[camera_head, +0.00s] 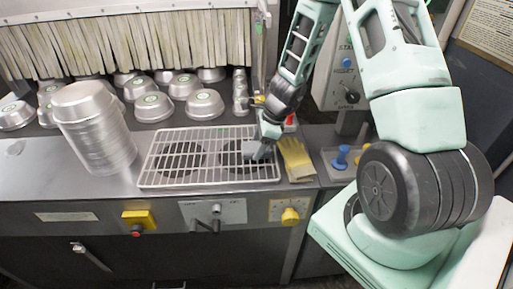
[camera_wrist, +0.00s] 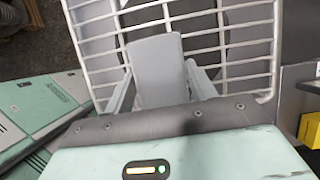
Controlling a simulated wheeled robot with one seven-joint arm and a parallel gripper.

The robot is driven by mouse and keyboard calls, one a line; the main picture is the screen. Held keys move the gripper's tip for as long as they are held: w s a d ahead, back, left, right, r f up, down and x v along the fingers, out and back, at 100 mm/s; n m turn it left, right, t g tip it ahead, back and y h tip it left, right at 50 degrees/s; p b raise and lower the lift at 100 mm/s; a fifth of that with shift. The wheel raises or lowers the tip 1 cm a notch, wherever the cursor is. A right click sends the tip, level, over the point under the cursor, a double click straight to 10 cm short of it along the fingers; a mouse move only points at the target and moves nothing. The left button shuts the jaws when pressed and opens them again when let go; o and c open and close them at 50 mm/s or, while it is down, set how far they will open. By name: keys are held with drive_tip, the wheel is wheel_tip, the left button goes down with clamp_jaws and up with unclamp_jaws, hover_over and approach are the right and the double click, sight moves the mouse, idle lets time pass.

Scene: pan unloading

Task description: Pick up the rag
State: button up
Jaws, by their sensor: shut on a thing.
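My gripper (camera_head: 265,140) is over the right part of the white wire rack on the steel counter. In the wrist view, a plain grey flat piece (camera_wrist: 157,62), which looks like the rag, is between the two fingers of my gripper (camera_wrist: 160,80), and they are shut on it. The grey piece also shows small in the head view (camera_head: 262,153), just above the rack. I cannot tell whether it touches the rack. A yellow cloth-like thing (camera_head: 296,158) lies on the counter just right of the rack, apart from my gripper.
The wire rack (camera_head: 152,167) has dark round shapes beneath it. A tall stack of metal pans (camera_head: 95,130) stands left of it. Several upturned pans (camera_head: 205,104) lie behind, below a strip curtain (camera_head: 130,45). A blue knob (camera_head: 341,156) stands at the right.

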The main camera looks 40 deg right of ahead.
drive_tip(key=shift+r, duration=0.15)
wheel_tip(320, 180, up, 10)
drive_tip(key=p, duration=0.1)
idle(0.3)
drive_tip(key=shift+r, duration=0.1)
drive_tip(key=shift+o, duration=1)
drive_tip(key=shift+c, duration=0.4)
